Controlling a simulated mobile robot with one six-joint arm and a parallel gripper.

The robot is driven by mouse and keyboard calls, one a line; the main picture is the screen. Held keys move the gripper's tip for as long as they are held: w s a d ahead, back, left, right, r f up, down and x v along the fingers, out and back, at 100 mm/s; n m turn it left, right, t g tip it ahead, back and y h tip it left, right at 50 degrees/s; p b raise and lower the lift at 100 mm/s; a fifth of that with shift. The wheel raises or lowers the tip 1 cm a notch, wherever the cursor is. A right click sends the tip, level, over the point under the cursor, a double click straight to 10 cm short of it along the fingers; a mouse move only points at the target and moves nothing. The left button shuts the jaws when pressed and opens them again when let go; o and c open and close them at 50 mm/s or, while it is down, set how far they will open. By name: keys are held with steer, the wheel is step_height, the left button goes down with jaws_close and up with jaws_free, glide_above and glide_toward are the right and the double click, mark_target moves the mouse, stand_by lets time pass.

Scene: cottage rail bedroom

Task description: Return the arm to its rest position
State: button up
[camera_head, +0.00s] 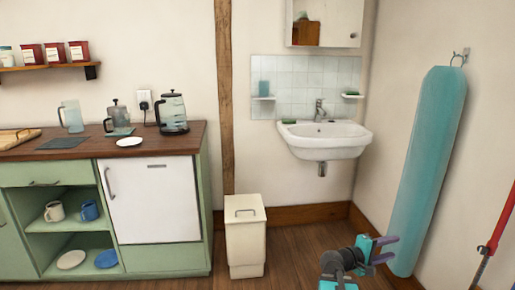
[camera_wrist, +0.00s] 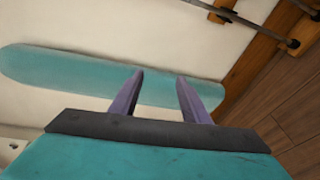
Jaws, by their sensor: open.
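My gripper (camera_head: 385,249) shows at the bottom right of the head view, with teal and dark arm parts and two purple fingers. The fingers point to the right, toward the wall with the ironing board. In the wrist view my gripper (camera_wrist: 158,82) has its two purple fingers apart, with nothing between them. Behind them lies the teal ironing board (camera_wrist: 70,75), which looks tilted because the wrist is turned. I cannot tell the exact gap between fingers and board.
The teal ironing board (camera_head: 432,165) hangs from a wall hook. A white bin (camera_head: 246,240) stands left of my arm, beside the green cabinet (camera_head: 166,258). A sink (camera_head: 324,140) is on the back wall. A red-handled pole (camera_head: 497,235) leans at the right.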

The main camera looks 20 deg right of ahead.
steer(key=w+a+f+n+y+p, duration=0.1)
steer(key=a+f+y+p, duration=0.2)
steer(key=a+f+p, duration=0.65)
steer(key=w+a+f+n+y+p, duration=0.1)
steer(key=a+f+n+y+p, duration=0.15)
steer(key=a+f, duration=0.75)
steer(key=s+a+f+m+g+y+p, duration=0.1)
steer(key=s+a+f+y+p, duration=0.1)
steer(key=s+a, duration=0.4)
steer(key=s+a+f+m+g+y+p, duration=0.2)
steer(key=s+a+y, duration=0.3)
steer(key=a, duration=1.1)
steer(key=s+a+f+m+g+y+p, duration=0.1)
steer(key=s+a+y+p, duration=0.3)
steer(key=s+a, duration=0.5)
steer(key=shift+a+f+g, duration=0.6)
steer(key=shift+a+f, duration=0.15)
steer(key=shift+a, duration=0.25)
steer(key=shift+w+m, duration=0.1)
steer(key=shift+m, duration=0.15)
steer(key=shift+c, duration=1.4)
